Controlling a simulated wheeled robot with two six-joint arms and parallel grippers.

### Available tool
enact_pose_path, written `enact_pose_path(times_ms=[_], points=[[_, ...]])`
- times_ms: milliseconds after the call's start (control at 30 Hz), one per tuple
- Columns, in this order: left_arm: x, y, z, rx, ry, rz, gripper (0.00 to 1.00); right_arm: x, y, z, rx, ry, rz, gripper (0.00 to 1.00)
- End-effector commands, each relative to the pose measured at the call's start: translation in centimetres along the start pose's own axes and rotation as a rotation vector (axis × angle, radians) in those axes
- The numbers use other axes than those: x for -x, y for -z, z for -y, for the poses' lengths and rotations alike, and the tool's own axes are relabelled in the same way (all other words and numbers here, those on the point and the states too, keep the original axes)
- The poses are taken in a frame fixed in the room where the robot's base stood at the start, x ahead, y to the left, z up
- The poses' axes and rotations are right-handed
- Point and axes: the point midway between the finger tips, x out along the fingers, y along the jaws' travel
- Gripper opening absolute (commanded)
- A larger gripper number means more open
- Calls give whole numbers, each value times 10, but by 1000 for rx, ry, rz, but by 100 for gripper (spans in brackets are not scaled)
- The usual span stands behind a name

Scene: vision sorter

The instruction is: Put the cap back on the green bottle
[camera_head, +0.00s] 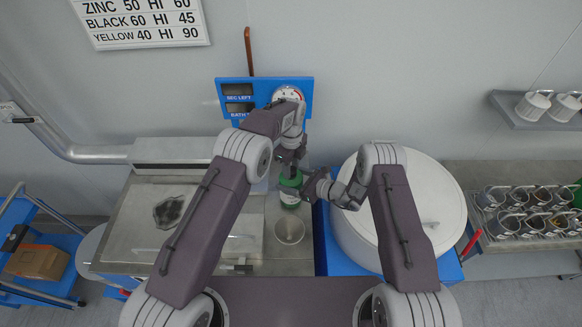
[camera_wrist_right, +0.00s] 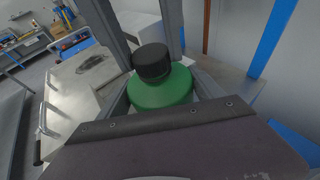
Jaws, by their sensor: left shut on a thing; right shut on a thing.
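The green bottle (camera_head: 290,188) stands upright on the metal bench, left of the white drum. My right gripper (camera_head: 311,187) comes from the right and is shut on it; its green shoulder (camera_wrist_right: 163,92) fills the middle of the right wrist view. The black cap (camera_wrist_right: 152,61) is at the top of the bottle in that view. My left gripper (camera_head: 291,166) is above the bottle, shut on the cap, with its grey fingers on either side of it. I cannot tell whether the cap is seated or just above the neck. In the head view the left gripper hides the cap.
A metal cup (camera_head: 289,230) stands on the bench in front of the bottle. A large white drum (camera_head: 425,205) is close on the right, on a blue base. A blue display panel (camera_head: 236,100) is on the wall behind. A tray of several mugs (camera_head: 525,210) is far right.

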Motion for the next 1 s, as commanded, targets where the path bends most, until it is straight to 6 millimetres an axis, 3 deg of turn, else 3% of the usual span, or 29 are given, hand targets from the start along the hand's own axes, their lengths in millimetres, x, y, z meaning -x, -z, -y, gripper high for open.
enact_pose_path(times_ms=[200, 333, 500, 767, 800, 833, 867, 1000], points=[[0, -1, 1, -683, 2, 3, 0, 0, 1, 0, 0, -1, -1, 0], [0, -1, 1, -963, 2, 3, 0, 0, 1, -1, 0, -1, -2, 0], [0, 0, 1, -1110, 2, 4, 0, 0, 1, -1, 0, -2, -2, 0], [0, 0, 1, -1117, 2, 4, 0, 0, 1, -1, 0, -2, -2, 0], [0, 0, 1, -1117, 2, 4, 44, 0, 1, -1, 0, -2, -2, 0], [0, 0, 1, -1116, 2, 4, 52, 0, 1, -1, 0, -2, -2, 0], [0, 0, 1, -1116, 2, 4, 57, 0, 1, -1, 0, -2, -2, 0], [0, 0, 1, -1115, 1, 3, 57, 0, 1, -1, -1, -2, -2, 0]])
